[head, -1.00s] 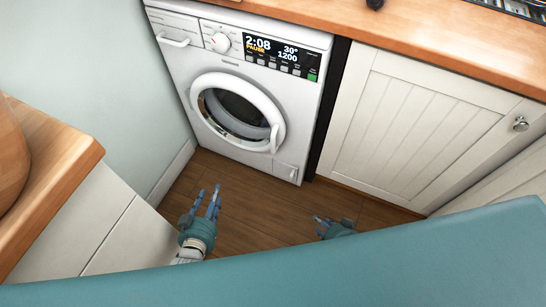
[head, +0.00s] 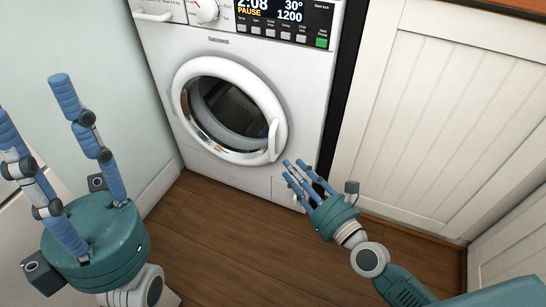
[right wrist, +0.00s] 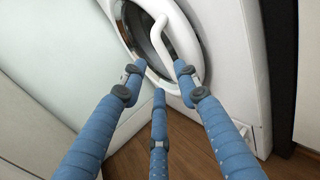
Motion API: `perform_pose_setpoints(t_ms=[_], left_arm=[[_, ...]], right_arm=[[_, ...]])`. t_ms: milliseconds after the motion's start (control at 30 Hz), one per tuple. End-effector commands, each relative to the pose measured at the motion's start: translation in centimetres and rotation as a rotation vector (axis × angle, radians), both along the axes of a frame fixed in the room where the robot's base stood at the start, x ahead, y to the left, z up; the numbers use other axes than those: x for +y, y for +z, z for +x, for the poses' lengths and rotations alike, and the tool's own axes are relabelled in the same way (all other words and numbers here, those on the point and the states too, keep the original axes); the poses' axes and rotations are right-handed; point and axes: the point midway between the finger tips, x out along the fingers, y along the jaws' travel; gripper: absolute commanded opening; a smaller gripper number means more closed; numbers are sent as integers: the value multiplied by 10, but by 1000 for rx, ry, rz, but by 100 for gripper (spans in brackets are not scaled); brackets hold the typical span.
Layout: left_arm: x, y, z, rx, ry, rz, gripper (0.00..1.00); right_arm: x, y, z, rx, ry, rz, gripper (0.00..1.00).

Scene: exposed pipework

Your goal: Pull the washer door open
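The white washer (head: 240,40) stands ahead against the wall, its round door (head: 228,110) shut. The door has a white ring, dark glass and a white handle (head: 273,140) on its right side. My right gripper (head: 300,170) is in front of the washer, just below and right of the handle. In the right wrist view its three blue fingers (right wrist: 157,85) are spread, with the handle (right wrist: 160,40) beyond their tips and nothing between them. My left gripper (head: 45,105) is at the left, fingers up, spread and empty, well away from the door.
A white panelled cabinet (head: 430,110) stands right of the washer, past a dark gap. A pale wall (head: 110,50) is close on the left. The wooden floor (head: 220,220) in front of the washer is clear.

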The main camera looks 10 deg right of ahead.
Motion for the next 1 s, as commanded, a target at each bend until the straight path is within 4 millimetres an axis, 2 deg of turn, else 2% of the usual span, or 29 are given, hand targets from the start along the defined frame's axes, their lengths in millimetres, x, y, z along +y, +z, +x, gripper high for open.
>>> perform_pose_setpoints(t_ms=[167, 400, 600, 767, 1000], left_arm=[[1, 2, -2, 3, 0, -2, 40], [1, 0, -1, 8, 0, -2, 40], [0, 0, -1, -1, 0, 0, 40], [0, 1, 0, -3, 0, 1, 40], [0, 1, 0, -2, 0, 2, 40]], right_arm=[[8, 4, 20, -3, -3, 9, 31], [26, 3, 63, -4, -1, 6, 31], [36, 1, 89, -2, -1, 4, 31], [40, 1, 98, 0, 0, 2, 31], [41, 1, 99, 0, 0, 2, 31]])
